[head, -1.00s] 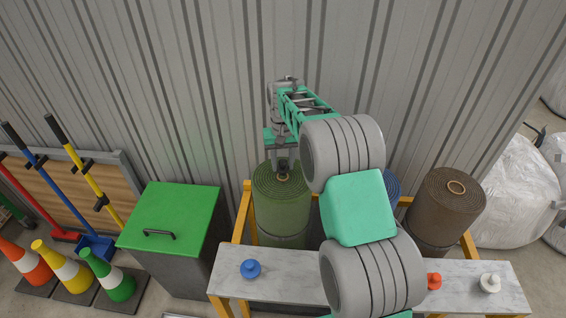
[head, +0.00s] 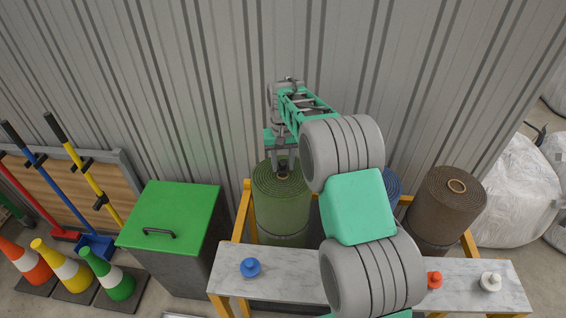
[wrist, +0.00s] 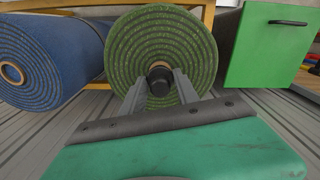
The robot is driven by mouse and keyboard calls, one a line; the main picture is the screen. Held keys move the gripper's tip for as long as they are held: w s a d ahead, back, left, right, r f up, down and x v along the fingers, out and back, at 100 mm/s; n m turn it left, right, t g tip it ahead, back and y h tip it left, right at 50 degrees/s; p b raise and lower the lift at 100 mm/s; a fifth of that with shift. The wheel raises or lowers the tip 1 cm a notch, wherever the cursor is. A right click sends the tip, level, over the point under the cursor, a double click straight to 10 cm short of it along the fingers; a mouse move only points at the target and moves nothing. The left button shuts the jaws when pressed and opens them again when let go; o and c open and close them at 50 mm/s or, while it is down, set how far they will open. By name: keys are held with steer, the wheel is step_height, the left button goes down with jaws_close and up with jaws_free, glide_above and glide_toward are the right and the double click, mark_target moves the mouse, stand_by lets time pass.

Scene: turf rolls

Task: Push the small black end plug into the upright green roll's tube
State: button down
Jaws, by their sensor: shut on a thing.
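The green roll (head: 282,211) stands upright behind the marble shelf; in the wrist view its spiral top (wrist: 190,48) faces me. My gripper (head: 283,168) is over the middle of the roll's top, pointing down. It is shut on the small black end plug (wrist: 160,79), which sits between the two fingers in the wrist view. The plug is at the mouth of the roll's tube, and a thin part of the tan tube rim (wrist: 158,64) shows beside it. The fingers and plug hide most of the tube, so I cannot tell how deep the plug is.
A blue roll (wrist: 50,50) and a brown roll (head: 444,200) stand to the right in the head view. The marble shelf (head: 290,283) carries a blue plug (head: 251,267), a red one (head: 434,280) and a white one (head: 490,283). A green-lidded bin (head: 172,215) stands left.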

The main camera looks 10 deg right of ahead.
mark_target(283, 162)
steer(key=shift+f+b, duration=0.6)
steer(key=shift+f, duration=0.6)
steer(key=c, duration=0.8)
jaws_free()
steer(key=shift+c, duration=0.2)
steer(key=shift+r, duration=0.1)
step_height(283, 162, up, 7)
steer(key=shift+f+b, duration=0.1)
steer(key=shift+b, duration=0.7)
steer(key=shift+r, duration=0.45)
